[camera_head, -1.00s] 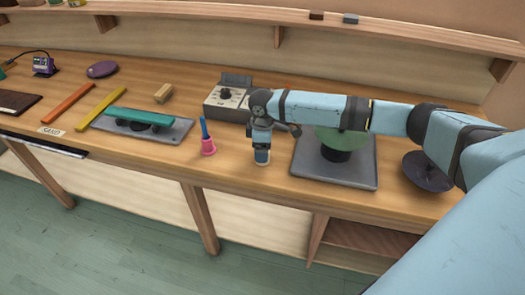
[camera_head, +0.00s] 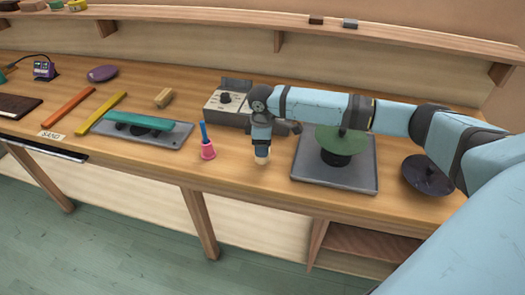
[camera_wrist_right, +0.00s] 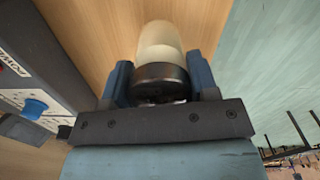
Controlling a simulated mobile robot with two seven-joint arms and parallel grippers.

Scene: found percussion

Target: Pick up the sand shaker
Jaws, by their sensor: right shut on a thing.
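The sand shaker (camera_wrist_right: 160,42) is a pale, cream-coloured cylinder with a dark cap, seen in the right wrist view between the two blue fingers. In the head view its pale lower end (camera_head: 262,157) shows below my right gripper (camera_head: 262,146), at the front part of the workbench. My right gripper (camera_wrist_right: 160,82) is shut on the shaker around its dark-capped end. I cannot tell from these views whether the shaker's far end touches the bench. My left gripper is not in view.
A pink bell with a blue handle (camera_head: 207,150) stands just left of the shaker. A grey control box (camera_head: 227,104) is behind. A grey plate with a green disc (camera_head: 343,140) is at the right. The bench's front edge (camera_head: 240,186) is close.

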